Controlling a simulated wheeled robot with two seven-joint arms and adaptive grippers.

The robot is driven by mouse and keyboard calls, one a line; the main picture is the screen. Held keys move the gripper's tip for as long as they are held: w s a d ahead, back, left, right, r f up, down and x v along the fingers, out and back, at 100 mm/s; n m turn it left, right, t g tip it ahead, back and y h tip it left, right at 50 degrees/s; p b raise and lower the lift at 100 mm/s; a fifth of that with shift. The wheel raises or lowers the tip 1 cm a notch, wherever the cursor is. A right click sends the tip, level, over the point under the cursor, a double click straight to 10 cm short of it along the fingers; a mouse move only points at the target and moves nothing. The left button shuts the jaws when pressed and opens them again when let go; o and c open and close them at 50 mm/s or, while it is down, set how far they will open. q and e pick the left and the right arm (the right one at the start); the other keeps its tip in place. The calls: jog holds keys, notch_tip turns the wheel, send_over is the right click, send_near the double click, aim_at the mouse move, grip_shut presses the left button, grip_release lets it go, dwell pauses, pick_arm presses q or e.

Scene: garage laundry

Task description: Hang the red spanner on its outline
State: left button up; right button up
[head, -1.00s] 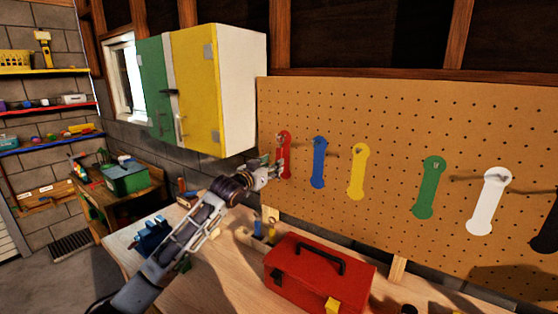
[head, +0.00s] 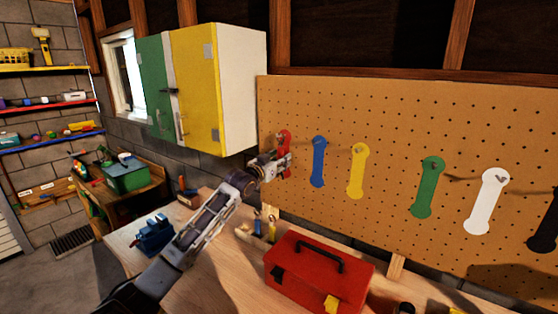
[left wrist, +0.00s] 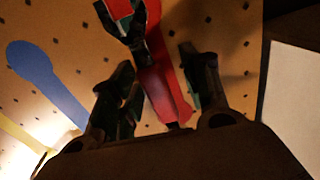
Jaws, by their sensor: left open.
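The red outline (head: 285,135) is on the pegboard at the far left of the row, and my left gripper (head: 276,164) covers its lower part in the head view. In the left wrist view the red spanner (left wrist: 164,92), with a dark jaw end, lies over the red outline, its handle running between my fingers. My left gripper (left wrist: 157,60) is open, one finger on each side of the handle, with visible gaps. Whether the spanner rests on its peg is hidden. My right gripper is not in view.
Blue (head: 318,162), yellow (head: 357,172), green (head: 428,187) and white (head: 486,202) outlines continue to the right. A cabinet (head: 242,90) hangs close at the upper left. A red toolbox (head: 315,278) stands on the workbench (head: 215,262) below.

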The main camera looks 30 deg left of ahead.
pick_arm(q)
grip_shut()
dwell(0.6)
jog(key=shift+c, duration=0.2)
grip_release()
jog(key=s+a, duration=0.1)
jog(key=s, duration=1.1)
dwell(0.7)
dwell(0.5)
jog(key=shift+f, duration=0.1)
